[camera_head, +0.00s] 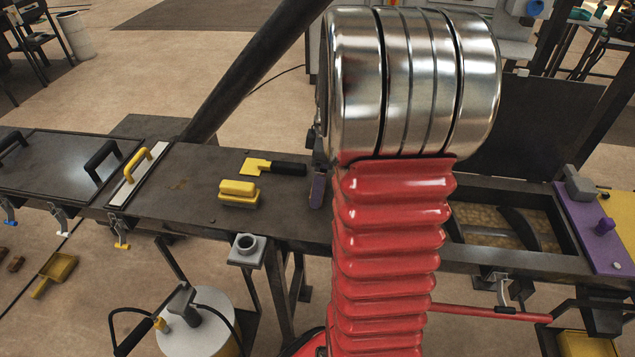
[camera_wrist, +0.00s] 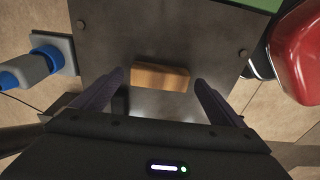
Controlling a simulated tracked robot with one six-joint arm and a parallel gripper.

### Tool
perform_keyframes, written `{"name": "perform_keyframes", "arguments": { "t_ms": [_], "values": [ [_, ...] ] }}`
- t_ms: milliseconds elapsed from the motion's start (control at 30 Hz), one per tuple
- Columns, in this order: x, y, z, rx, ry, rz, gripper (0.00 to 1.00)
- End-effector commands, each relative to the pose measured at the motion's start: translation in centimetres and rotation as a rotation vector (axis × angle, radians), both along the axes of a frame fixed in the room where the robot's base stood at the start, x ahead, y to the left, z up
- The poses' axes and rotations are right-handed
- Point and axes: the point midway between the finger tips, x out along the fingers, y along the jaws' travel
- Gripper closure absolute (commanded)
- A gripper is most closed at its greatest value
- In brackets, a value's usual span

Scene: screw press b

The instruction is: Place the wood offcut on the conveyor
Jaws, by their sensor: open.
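The wood offcut is a light brown block (camera_wrist: 160,77) lying on a dark metal surface (camera_wrist: 155,105) in the wrist view. My gripper (camera_wrist: 160,80) is open, with one dark finger to the left of the block and one to the right. Gaps show between the block and both fingers, so it is not held. In the head view the offcut is not visible, and my red arm and its shiny metal joint cover the middle. I cannot surely identify the conveyor in either view.
On the dark bench (camera_head: 190,215) lie a yellow brush (camera_head: 238,194) and a yellow scraper with a black handle (camera_head: 272,167). A trough with yellowish material (camera_head: 485,225) and a purple plate (camera_head: 590,235) are at right. A blue and grey object (camera_wrist: 42,65) stands left in the wrist view.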

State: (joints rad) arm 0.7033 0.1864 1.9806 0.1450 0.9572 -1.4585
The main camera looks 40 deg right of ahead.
Motion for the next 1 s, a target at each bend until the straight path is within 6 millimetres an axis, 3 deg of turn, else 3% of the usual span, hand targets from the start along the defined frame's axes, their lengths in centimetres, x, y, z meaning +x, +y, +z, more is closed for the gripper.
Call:
{"name": "perform_keyframes", "arguments": {
  "t_ms": [600,800,1000],
  "values": [
    [-0.9,-0.8,9.6,-0.003,-0.002,-0.001,0.08],
    [-1.1,-0.9,11.2,-0.002,-0.001,0.0,0.08],
    [-1.1,-0.9,11.4,-0.001,-0.001,0.0,0.08]
  ]
}}
